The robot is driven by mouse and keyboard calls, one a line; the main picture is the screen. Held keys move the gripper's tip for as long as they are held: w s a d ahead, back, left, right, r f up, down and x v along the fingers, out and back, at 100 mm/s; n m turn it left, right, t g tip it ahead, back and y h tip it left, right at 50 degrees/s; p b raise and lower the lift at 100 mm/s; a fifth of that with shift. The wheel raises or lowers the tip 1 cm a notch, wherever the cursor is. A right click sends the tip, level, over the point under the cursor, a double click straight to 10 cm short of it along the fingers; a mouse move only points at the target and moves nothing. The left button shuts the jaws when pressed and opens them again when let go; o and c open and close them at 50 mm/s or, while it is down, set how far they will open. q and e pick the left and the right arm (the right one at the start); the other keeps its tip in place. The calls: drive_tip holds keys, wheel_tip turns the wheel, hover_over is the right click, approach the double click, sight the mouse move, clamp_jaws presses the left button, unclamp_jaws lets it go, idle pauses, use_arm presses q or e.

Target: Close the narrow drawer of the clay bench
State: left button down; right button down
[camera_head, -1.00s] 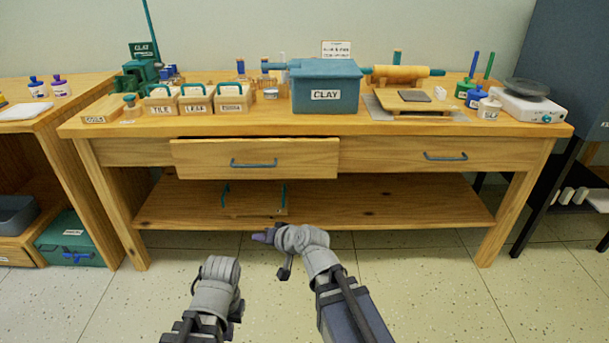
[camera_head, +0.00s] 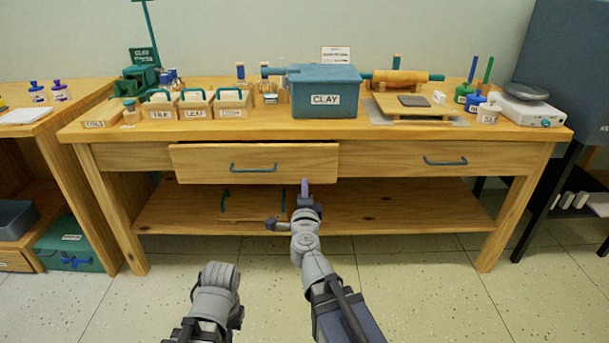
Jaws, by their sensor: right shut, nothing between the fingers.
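The clay bench (camera_head: 120,136) stands ahead with two drawer fronts. The left one, the drawer (camera_head: 210,166), is pulled out a little past the bench front, with a dark gap along its top edge. It has a blue bar handle (camera_head: 253,169). The right drawer (camera_head: 390,155) sits flush. My right gripper (camera_head: 304,185) is shut and empty, pointing forward at the lower edge of the pulled-out drawer, right of its handle. I cannot tell whether it touches. My left arm shows at lower left, but its fingers are not visible.
A lower shelf (camera_head: 400,205) runs under the drawers and holds a crate with teal handles. The bench top carries a blue CLAY bin (camera_head: 325,92), labelled boxes (camera_head: 196,107), a rolling pin (camera_head: 400,77) and a scale (camera_head: 530,109). The floor in front is clear.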

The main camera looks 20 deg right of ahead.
sight(305, 156)
drive_tip(key=x, duration=1.3)
drive_tip(key=shift+w+d, duration=0.1)
drive_tip(key=shift+w, duration=0.25)
drive_tip(key=x, duration=0.4)
drive_tip(key=shift+w, duration=0.3)
drive_tip(key=shift+d, duration=0.15)
drive_tip(key=shift+w+r, duration=0.1)
